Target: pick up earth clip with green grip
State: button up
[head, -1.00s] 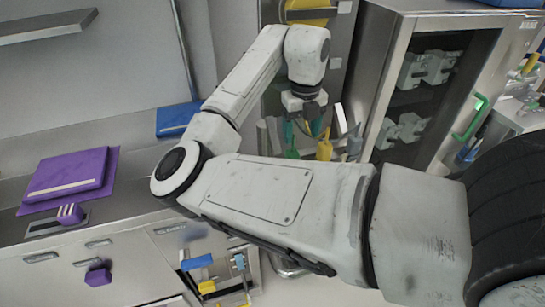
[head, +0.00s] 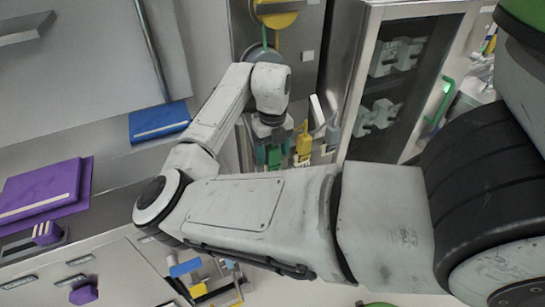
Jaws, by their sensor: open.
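A green-gripped clip (head: 274,157) is in the narrow space between the counter and the steel cabinet. It is small and partly hidden, so its full shape is unclear. My gripper (head: 265,137) points down just above it, at the end of my white arm. The jaws are open, and I see nothing held. I cannot tell whether a finger touches the green grip. A yellow-gripped item (head: 303,146) is just right of the green one.
A grey item (head: 332,134) is right of the yellow one. The steel cabinet (head: 347,85) with grey parts inside stands close on the right. On the left, the counter holds a blue book (head: 159,121) and a purple book (head: 40,190). An open drawer with blue and yellow items (head: 199,289) is below.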

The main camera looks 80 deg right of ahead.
jog(key=shift+f, duration=0.8)
jog(key=c, duration=1.3)
jog(key=shift+o, duration=0.2)
jog(key=shift+r, duration=0.1)
jog(key=shift+r, duration=0.55)
notch_tip(320, 180, up, 2)
jog(key=shift+s+r+b, duration=0.1)
jog(key=shift+b, duration=0.25)
jog(key=s+r, duration=0.9)
jog(key=s, duration=0.5)
jog(key=shift+a+r, duration=0.15)
jog(key=shift+r, duration=0.15)
